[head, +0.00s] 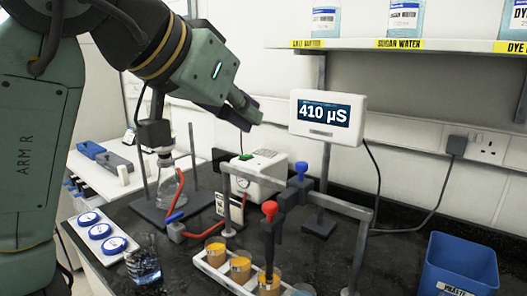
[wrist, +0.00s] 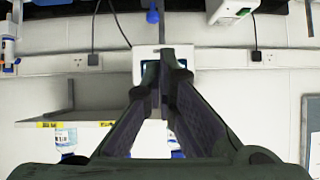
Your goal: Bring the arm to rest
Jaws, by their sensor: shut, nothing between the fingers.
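My gripper (head: 245,108) is raised above the bench in the head view, at the end of my green arm. Its fingers are shut, with nothing held. In the wrist view my gripper (wrist: 167,62) shows its two fingertips together in front of the white display box (wrist: 144,51), partly covering it. That picture looks upside down. In the head view the display (head: 327,114) reads 410 µS and stands to the right of my gripper, apart from it.
A blue waste bin (head: 458,268) is at right. A shelf (head: 400,44) holds bottles.

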